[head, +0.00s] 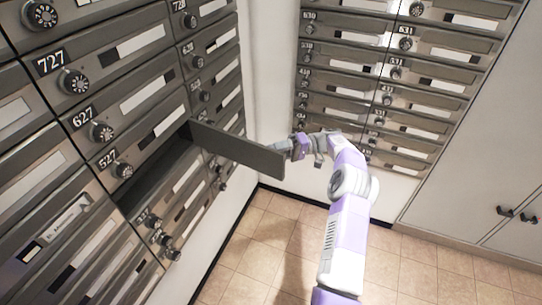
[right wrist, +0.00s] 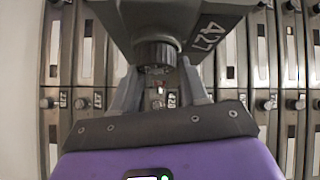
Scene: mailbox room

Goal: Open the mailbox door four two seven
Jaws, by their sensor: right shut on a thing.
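The door of mailbox 427 (head: 240,150) stands swung out from the left-hand bank, hinged at its right end. Its dark, empty-looking compartment (head: 160,172) lies open below box 527. In the right wrist view the door panel (right wrist: 165,14) fills the top, with the number 427 on it, and its round knob (right wrist: 157,52) sits between my fingers. My right gripper (head: 294,146) is at the free end of the door, on the side turned away from the head camera. It is shut on the knob, which the door hides in the head view. My left gripper is not in view.
Closed boxes 527 (head: 115,160) and 627 (head: 105,128) with protruding knobs lie above the opening. A second mailbox bank (head: 400,80) stands behind the gripper. A white cabinet (head: 480,150) is at right. The tiled floor (head: 265,245) is clear.

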